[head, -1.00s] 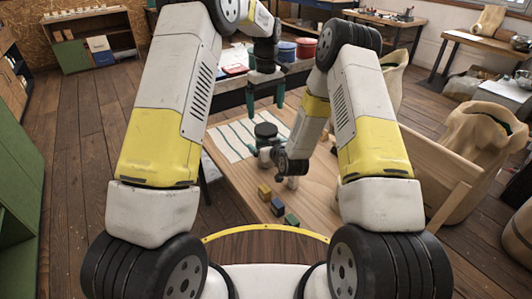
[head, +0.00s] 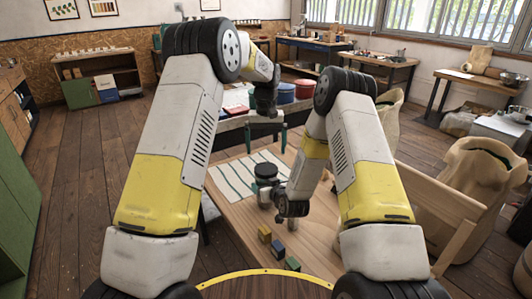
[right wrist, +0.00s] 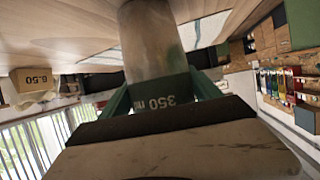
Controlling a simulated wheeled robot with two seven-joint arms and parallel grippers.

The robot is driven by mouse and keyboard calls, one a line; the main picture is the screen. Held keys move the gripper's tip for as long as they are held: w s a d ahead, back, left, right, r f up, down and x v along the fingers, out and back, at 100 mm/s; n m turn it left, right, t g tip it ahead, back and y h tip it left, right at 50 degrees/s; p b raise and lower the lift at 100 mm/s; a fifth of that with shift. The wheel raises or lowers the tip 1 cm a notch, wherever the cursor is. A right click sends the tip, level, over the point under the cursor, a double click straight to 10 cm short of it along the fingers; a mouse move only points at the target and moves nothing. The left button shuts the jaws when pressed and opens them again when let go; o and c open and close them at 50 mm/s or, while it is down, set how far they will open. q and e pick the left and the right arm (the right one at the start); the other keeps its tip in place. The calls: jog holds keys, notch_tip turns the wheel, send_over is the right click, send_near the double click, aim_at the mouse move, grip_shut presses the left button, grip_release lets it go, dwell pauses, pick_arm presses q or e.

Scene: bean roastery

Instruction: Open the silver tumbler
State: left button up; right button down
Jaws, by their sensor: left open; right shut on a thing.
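The silver tumbler (head: 263,190) stands upright on the wooden table, with a dark lid (head: 265,171) on top. In the right wrist view its metal body (right wrist: 150,45) appears upside down, with a dark green band reading 350 ml. My right gripper (right wrist: 160,97) is shut on the tumbler around this band, one green finger on each side. In the head view my right wrist reaches it from the right and partly hides it. My left gripper (head: 265,140) is open and empty, pointing down just above the lid, its two green fingers apart.
A striped cloth (head: 232,182) lies on the table left of the tumbler. Yellow (head: 264,233), blue (head: 277,248) and green (head: 292,263) blocks lie nearer me. Red (head: 305,89) and blue (head: 284,92) tubs stand behind. A tan sack (head: 475,180) is at the right.

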aim_at(266, 168)
pick_arm(q)
jog(key=m, duration=1.3)
jog(key=shift+m, duration=0.3)
jog(key=m, duration=1.1)
jog(key=shift+f, duration=4)
